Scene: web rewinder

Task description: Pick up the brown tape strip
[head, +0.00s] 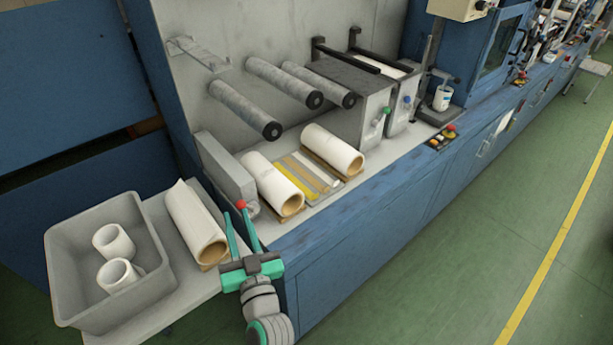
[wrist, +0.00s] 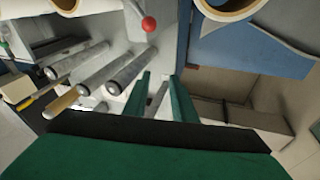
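Several flat strips lie side by side on the machine's bench between two white rolls in the head view. One is yellow (head: 288,180), and beside it is a brown tape strip (head: 307,174); a pale strip (head: 327,167) lies further right. My gripper (head: 239,228) is in front of the bench's left end, left of and apart from the strips. Its two green fingers are spread with nothing between them. The fingers also show apart in the wrist view (wrist: 160,78). I cannot make out the brown strip in the wrist view.
White rolls (head: 272,185) (head: 333,151) flank the strips, with grey rollers (head: 245,109) above. A red-knobbed lever (head: 241,204) stands close to my gripper. Another roll (head: 196,222) and a grey bin (head: 66,271) holding two small rolls are at left. The green floor at right is open.

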